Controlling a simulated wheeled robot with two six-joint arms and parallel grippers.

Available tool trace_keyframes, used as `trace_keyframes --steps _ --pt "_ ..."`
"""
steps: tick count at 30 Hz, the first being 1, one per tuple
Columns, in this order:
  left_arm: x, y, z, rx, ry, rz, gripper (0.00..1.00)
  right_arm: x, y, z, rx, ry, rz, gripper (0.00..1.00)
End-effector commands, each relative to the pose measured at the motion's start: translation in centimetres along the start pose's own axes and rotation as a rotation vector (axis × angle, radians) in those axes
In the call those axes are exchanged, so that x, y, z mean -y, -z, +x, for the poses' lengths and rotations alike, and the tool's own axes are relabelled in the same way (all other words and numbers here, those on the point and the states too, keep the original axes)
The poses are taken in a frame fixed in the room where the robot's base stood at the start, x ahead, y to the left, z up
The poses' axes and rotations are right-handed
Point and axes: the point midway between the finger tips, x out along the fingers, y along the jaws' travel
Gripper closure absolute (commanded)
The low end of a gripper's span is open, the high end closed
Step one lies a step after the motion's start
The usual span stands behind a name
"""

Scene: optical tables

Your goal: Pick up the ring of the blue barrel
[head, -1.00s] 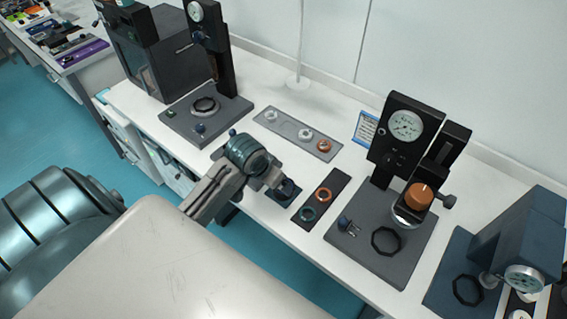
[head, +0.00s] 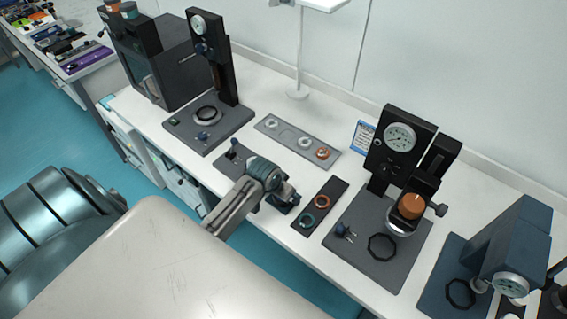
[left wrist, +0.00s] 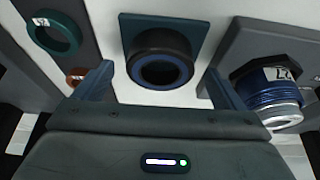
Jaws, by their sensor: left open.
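In the left wrist view, a dark ring with a blue inner lip (left wrist: 161,70) sits on a small blue square plate (left wrist: 190,25). My left gripper (left wrist: 158,88) is open, with one finger on each side of this ring and nothing held. In that view's right part, a ribbed blue barrel (left wrist: 272,90) with a black many-sided collar and a pale numbered top stands at a grey plate. In the head view my left gripper (head: 283,198) is low over the table and mostly hides the ring and its plate. The barrel is not clear there. My right gripper is out of view.
A dark strip (head: 330,194) beside the gripper holds a green ring (head: 307,220) and an orange ring (head: 322,201). A grey tray (head: 270,125) with rings lies behind. Gauge stands (head: 378,150) rise right and left.

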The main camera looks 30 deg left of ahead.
Motion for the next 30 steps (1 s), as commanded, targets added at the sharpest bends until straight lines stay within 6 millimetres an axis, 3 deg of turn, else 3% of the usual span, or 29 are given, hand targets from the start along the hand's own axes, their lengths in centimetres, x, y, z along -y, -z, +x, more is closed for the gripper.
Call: trace_keyframes --steps 9,16,30 --pt "-0.01 -0.01 0.46 0.0 0.0 0.0 0.11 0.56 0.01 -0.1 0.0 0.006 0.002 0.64" --pt "0.0 -0.01 0.44 0.0 0.0 0.0 0.56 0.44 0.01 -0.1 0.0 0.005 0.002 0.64" --pt "0.03 0.36 -0.23 -0.003 0.001 0.001 0.57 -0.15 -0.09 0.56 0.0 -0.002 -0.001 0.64"
